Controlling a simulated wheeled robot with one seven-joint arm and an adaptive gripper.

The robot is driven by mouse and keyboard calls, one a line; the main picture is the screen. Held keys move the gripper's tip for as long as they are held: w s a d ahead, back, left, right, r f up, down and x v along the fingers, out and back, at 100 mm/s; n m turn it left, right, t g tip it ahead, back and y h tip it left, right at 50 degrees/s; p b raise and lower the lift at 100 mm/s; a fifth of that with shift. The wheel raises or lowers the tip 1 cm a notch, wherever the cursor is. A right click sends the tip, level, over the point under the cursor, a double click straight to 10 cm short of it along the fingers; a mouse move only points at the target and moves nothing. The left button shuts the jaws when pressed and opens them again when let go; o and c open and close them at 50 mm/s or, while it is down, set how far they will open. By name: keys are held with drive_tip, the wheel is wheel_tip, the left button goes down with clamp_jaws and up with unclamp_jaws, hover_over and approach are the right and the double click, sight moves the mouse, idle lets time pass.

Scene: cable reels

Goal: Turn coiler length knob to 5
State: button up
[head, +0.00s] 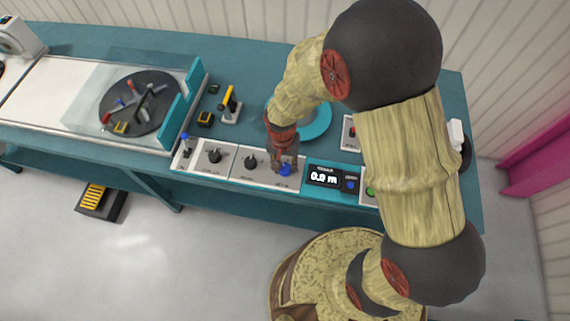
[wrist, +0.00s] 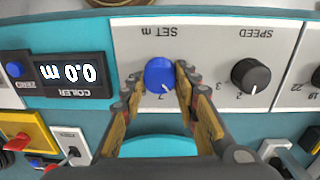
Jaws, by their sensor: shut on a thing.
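The blue knob (wrist: 160,74) labelled "SET m" sits on a white panel (wrist: 205,50). The lettering is upside down in the wrist view. Its white pointer mark faces the bottom of that view, beside a small numeral too small to read surely. My gripper (wrist: 160,88) is shut on the blue knob, one finger on each side. In the head view my gripper (head: 284,164) points down at the blue knob (head: 285,171), partly covering it. The coiler display (wrist: 68,74) reads 0.0 m; it also shows in the head view (head: 324,177).
A black speed knob (wrist: 250,76) stands close beside one finger. A blue zero button (wrist: 15,69) lies past the display. A yellow and red switch (wrist: 27,133) is nearby. The teal bench (head: 245,65) holds a dark reel (head: 125,110) at left.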

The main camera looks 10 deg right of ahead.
sight(283, 167)
drive_tip(key=shift+n, duration=0.3)
drive_tip(key=n+p, duration=0.2)
drive_tip(key=n, duration=0.1)
drive_tip(key=shift+a+r+n, duration=0.1)
drive_tip(key=shift+n, duration=0.2)
drive_tip(key=shift+n+p, duration=0.65)
drive_tip(key=shift+n, duration=1.15)
drive_tip(key=o, duration=1.1)
drive_tip(key=shift+o, duration=0.3)
wheel_tip(283, 167, up, 12)
drive_tip(key=shift+a, duration=0.25)
drive_tip(key=shift+s, duration=0.1)
